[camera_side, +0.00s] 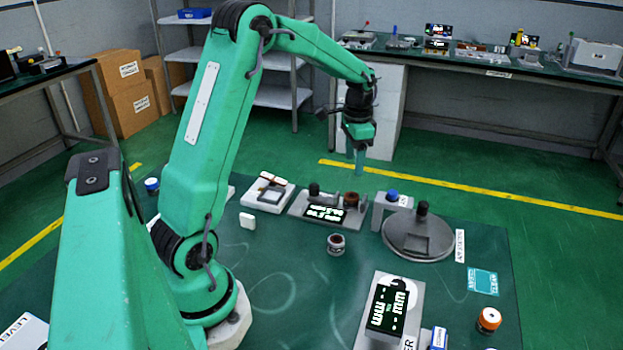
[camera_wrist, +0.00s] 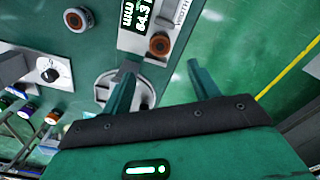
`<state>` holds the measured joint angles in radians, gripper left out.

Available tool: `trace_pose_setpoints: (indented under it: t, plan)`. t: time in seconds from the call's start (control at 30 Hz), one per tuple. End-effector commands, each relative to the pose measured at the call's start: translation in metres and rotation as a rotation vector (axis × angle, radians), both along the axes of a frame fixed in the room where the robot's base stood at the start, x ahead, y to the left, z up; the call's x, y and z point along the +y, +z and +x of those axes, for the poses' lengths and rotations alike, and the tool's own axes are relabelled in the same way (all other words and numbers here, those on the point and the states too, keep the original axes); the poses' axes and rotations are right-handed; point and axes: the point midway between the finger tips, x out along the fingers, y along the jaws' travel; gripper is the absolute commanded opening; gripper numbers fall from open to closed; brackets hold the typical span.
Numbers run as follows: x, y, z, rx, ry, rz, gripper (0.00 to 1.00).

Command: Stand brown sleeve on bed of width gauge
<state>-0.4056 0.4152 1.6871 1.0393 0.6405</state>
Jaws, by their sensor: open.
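The brown sleeve (camera_side: 351,200) stands upright on the right part of the gauge with a lit display (camera_side: 326,212), which I take as the width gauge. In the wrist view, the sleeve (camera_wrist: 159,44) shows as a brown ring beside the display (camera_wrist: 140,13), which reads about 84.3. My gripper (camera_side: 357,163) is above and behind the gauge, clear of the sleeve. In the wrist view, my gripper's fingers (camera_wrist: 163,70) are spread apart with nothing between them, and the sleeve lies beyond the fingertips.
A small banded cylinder (camera_side: 336,244) stands in front of the gauge. A round grey plate fixture (camera_side: 418,235) is to the right. A second display unit (camera_side: 390,310) stands at the front right, near an orange-capped jar (camera_side: 488,320). A white block fixture (camera_side: 267,194) is left.

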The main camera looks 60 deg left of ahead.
Motion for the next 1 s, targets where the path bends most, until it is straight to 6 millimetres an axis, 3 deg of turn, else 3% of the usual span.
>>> trace_pose_setpoints:
  t: [0.23, 0.47, 0.7, 1.0]
  plan:
    - [-0.005, 0.006, -0.002, -0.009, 0.003, 0.004, 0.61]
    - [-0.028, 0.032, -0.014, -0.054, 0.022, 0.020, 0.61]
    - [-0.068, 0.070, -0.042, -0.133, 0.058, 0.036, 0.61]
    - [-0.113, 0.102, -0.087, -0.238, 0.108, 0.037, 0.61]
